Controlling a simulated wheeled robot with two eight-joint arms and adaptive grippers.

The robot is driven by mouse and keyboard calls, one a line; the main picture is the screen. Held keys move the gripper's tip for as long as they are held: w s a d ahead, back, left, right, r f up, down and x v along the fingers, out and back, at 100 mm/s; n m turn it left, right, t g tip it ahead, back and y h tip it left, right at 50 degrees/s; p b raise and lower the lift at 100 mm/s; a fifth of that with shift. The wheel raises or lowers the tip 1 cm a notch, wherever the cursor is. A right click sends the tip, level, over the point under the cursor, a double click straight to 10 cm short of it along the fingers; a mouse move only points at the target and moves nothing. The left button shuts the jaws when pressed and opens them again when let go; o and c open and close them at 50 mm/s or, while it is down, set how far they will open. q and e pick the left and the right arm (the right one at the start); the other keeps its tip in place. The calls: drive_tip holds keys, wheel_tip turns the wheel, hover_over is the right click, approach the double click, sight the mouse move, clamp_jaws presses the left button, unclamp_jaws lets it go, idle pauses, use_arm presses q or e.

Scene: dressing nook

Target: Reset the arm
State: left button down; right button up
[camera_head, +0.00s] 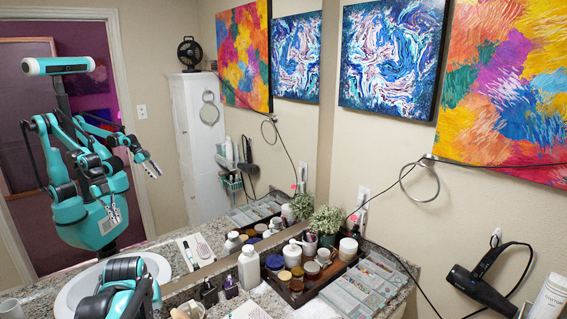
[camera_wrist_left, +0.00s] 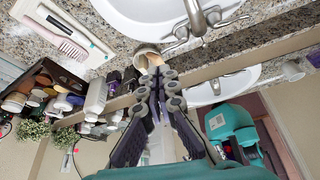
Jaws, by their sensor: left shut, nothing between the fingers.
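My left arm (camera_head: 125,285) comes up at the lower left of the head view, over the sink (camera_head: 75,290); its fingertips cannot be made out there. In the left wrist view my left gripper (camera_wrist_left: 158,80) is shut and empty, its fingertips close together in front of a beige cup (camera_wrist_left: 146,50). Whether they touch the cup cannot be told. My right gripper does not show directly. The mirror at the left of the head view reflects my head, body and an arm.
A dark tray (camera_head: 301,296) with jars and a plant (camera_head: 326,220) stands on the granite counter. A faucet (camera_wrist_left: 197,18) rises by the sink. A hair dryer (camera_head: 480,288) hangs on the right wall.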

use_arm(q)
drive_tip(key=s+d+f+m+t+h, duration=0.1)
drive_tip(key=s+d+f+m, duration=0.1)
drive_tip(key=s+d, duration=0.6)
drive_tip(key=s+d+f+m+t+b, duration=0.1)
drive_tip(key=s+d+f+m, duration=0.1)
drive_tip(key=s+d, duration=0.6)
drive_tip(key=shift+s+f+m+t+h, duration=0.4)
drive_tip(key=shift+f, duration=0.05)
drive_tip(key=shift+r, duration=0.1)
